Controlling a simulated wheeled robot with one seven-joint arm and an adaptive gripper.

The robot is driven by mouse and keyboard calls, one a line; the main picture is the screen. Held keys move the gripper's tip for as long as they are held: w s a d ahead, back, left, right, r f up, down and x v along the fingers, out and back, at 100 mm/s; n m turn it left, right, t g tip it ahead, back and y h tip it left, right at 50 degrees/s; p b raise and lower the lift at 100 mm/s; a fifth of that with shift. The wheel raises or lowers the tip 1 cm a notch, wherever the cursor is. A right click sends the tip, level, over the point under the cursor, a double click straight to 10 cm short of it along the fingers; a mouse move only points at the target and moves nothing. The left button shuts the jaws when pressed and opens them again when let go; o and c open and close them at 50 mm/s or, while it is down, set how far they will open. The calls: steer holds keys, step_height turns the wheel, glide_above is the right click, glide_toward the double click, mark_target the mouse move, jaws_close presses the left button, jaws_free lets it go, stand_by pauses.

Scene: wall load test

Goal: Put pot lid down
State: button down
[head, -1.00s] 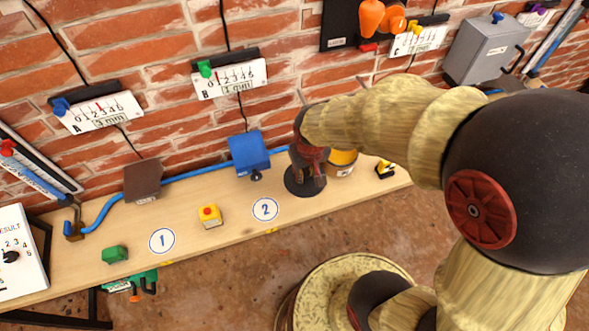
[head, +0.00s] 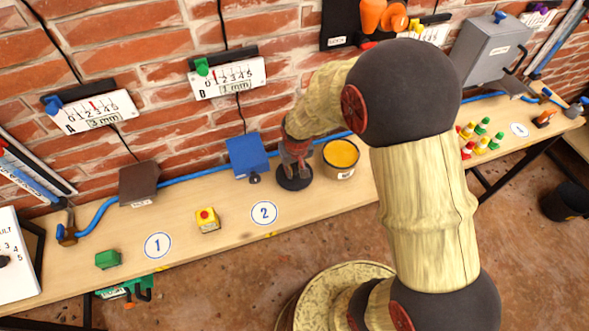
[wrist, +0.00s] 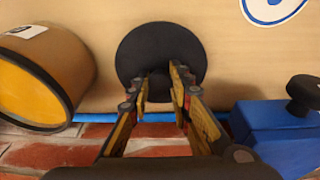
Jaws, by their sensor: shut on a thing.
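The pot lid (head: 293,182) is a dark round disc at the wooden bench, left of the pot. My gripper (head: 296,168) is above it and shut on its knob, which the fingers mostly hide. In the wrist view, the lid (wrist: 160,45) lies flat beyond my fingertips (wrist: 159,78). I cannot tell whether it touches the bench. The pot (head: 341,160) stands uncovered, with yellow contents showing, and it also appears at the left of the wrist view (wrist: 55,70).
A blue box with a dark knob (head: 248,156) is close to the lid's left. A blue hose (head: 205,178) runs along the wall. A yellow box with a red button (head: 207,219) and a round "2" label (head: 264,213) are in front. Bare bench (head: 325,196) lies in front of the pot.

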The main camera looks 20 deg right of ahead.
steer(key=shift+f, duration=0.15)
steer(key=c, duration=1.7)
jaws_free()
steer(key=shift+o, duration=0.4)
steer(key=p+v, duration=0.2)
steer(key=v, duration=1)
step_height(320, 180, up, 12)
steer(key=t, duration=0.1)
glide_above(296, 180)
steer(key=s, duration=0.5)
steer(key=s+r+t, duration=0.2)
steer(key=s+r, duration=0.7)
steer(key=s, duration=0.5)
steer(key=shift+s+d, duration=0.15)
steer(key=shift+s, duration=0.15)
